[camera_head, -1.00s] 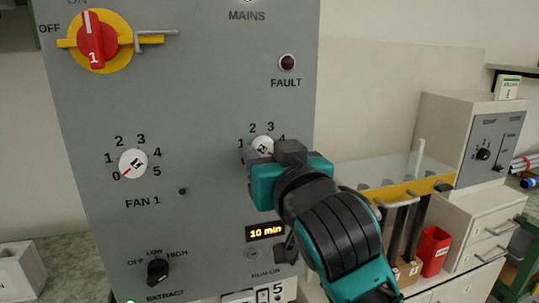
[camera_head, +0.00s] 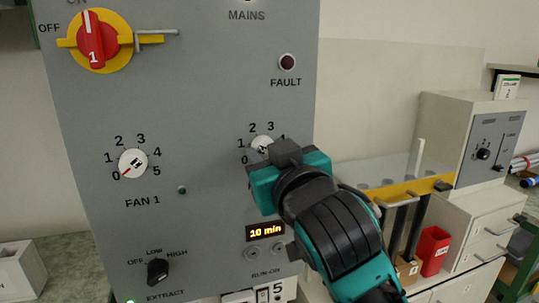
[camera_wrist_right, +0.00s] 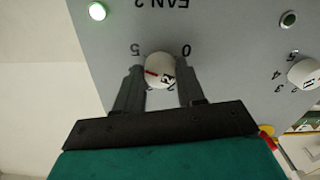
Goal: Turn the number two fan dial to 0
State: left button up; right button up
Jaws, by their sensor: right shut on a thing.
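The number two fan dial (camera_head: 262,144) is a round white knob with a red pointer line and a "2" mark, on the grey control panel (camera_head: 215,90). My right gripper (camera_head: 274,158) covers its lower right side in the head view. In the right wrist view, upside down, the dial (camera_wrist_right: 160,72) sits between the two dark fingers of my right gripper (camera_wrist_right: 162,84), which is shut on it. The red line there points left, toward the 5 side and away from the 0. The finger hides the 4 beside it. My left gripper is not in view.
The fan 1 dial (camera_head: 133,163) is to the left, its red line near 0. A red main switch (camera_head: 96,40), an extract knob (camera_head: 158,272) and a "10 min" display (camera_head: 265,231) are on the same panel. A bench with drawers (camera_head: 465,260) stands to the right.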

jog(key=m, duration=2.4)
jog(key=shift+a+r+m, duration=0.1)
jog(key=shift+r+m, duration=0.05)
jog(key=shift+m, duration=0.15)
dwell(1.9)
dwell(0.3)
jog(key=o, duration=1)
jog(key=shift+o, duration=0.2)
